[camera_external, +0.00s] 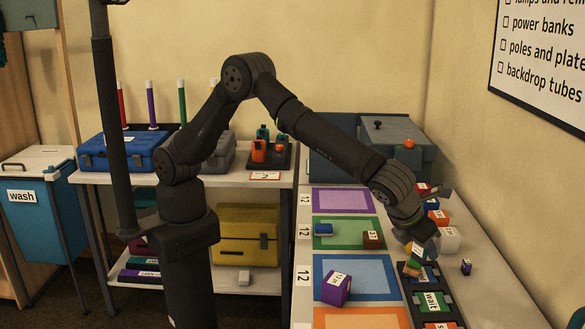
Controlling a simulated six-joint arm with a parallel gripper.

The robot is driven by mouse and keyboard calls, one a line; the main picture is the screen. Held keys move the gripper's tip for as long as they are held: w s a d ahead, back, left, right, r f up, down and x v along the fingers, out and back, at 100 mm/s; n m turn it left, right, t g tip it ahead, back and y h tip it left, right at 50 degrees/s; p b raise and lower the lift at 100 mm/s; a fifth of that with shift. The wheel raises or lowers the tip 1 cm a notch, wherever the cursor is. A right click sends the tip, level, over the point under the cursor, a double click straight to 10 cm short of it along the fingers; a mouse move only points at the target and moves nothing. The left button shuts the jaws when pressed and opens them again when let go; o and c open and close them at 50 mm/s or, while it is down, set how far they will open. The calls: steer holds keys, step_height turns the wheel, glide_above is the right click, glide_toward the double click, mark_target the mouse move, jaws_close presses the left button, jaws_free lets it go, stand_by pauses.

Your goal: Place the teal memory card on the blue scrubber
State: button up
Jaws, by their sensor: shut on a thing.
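My gripper (416,246) points down over the right side of the table, above the dark tray strip. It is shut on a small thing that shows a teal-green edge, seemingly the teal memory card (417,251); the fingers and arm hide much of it. An orange-brown piece (412,269) shows just below it, and I cannot tell whether they touch. A small blue block, which may be the blue scrubber (323,229), lies on the green-bordered mat to the left of my gripper.
A brown block (372,239) shares the green mat (345,245). A purple box (336,288) stands on the blue-bordered mat (385,280). A white block (447,240) and several coloured blocks crowd right of my gripper. The purple-bordered mat (343,200) is clear.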

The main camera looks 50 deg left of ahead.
steer(key=s+a+r+n+y, duration=0.15)
steer(key=a+n, duration=0.25)
steer(key=a, duration=1.3)
steer(key=s+a+n+y, duration=0.1)
steer(key=a+n+y, duration=0.25)
steer(key=a, duration=1.35)
glide_above(325, 224)
steer(key=shift+n, duration=0.25)
steer(key=f, duration=0.6)
steer(key=shift+s+f, duration=0.3)
steer(key=shift+s, duration=0.05)
steer(key=shift+w+f, duration=0.15)
steer(key=shift+w, duration=0.15)
steer(key=shift+f, duration=2.05)
steer(key=shift+f, duration=0.1)
steer(key=o, duration=1)
